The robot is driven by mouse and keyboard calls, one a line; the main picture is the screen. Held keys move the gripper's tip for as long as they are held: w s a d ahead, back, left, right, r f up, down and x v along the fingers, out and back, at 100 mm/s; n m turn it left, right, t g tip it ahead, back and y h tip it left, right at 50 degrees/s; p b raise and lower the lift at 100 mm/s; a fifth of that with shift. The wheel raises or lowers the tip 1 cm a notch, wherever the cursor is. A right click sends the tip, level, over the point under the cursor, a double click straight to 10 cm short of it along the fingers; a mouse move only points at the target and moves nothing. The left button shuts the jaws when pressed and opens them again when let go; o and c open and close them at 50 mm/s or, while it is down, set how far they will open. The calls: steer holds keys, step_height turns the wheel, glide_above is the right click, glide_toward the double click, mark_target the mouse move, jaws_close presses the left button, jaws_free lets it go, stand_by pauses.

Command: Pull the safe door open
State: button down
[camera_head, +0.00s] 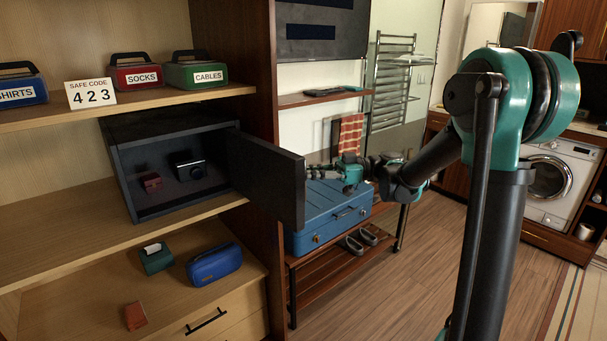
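The dark grey safe (122,172) stands on the middle shelf of the wooden cabinet. Its door (266,178) stands wide open, swung out to the right past the shelf's front edge. Inside the safe are a small dark red box (151,182) and a dark camera-like item (189,166). My gripper (312,173) is at the right of the door, by its free edge. The door partly hides the fingertips, so I cannot tell whether they touch it or are open or shut.
A blue suitcase (334,219) lies on a wooden bench behind the door, with slippers (358,240) below. Labelled boxes and a code card (91,94) stand on the upper shelf. A blue case (214,265) lies on the lower surface. Wooden floor (400,290) is clear to the right.

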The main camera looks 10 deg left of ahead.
steer(key=c, duration=1.6)
jaws_free()
steer(key=shift+d, duration=0.1)
steer(key=shift+d, duration=0.1)
steer(key=v, duration=1.1)
steer(key=shift+d, duration=0.4)
